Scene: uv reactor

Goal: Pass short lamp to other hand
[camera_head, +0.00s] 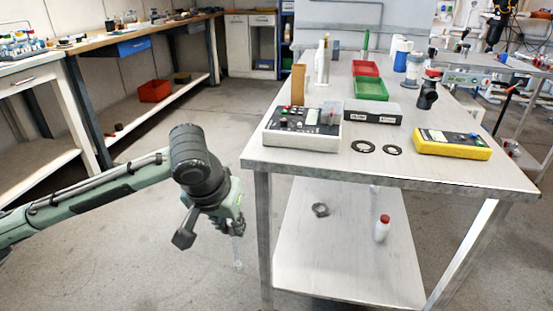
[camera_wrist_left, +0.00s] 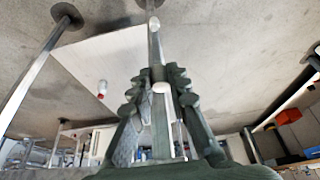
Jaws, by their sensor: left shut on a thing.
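The short lamp (camera_head: 238,252) is a thin, pale, see-through tube with a light end. It hangs roughly upright below my left gripper (camera_head: 232,222), in the open space left of the steel table. In the left wrist view the lamp (camera_wrist_left: 155,45) runs up between the two dark green fingers of my left gripper (camera_wrist_left: 158,76), which are shut on it. A pale round end cap shows at its far end. Part of the tube is hidden by the fingers in the head view. My right gripper shows in neither view.
The steel table (camera_head: 260,158) stands just right of my left gripper. It bears a grey control box (camera_head: 302,140), a yellow meter (camera_head: 452,150), black rings (camera_head: 363,147), and red (camera_head: 366,68) and green trays (camera_head: 371,90). A red-capped bottle (camera_head: 382,230) stands on its lower shelf. The floor around the lamp is clear.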

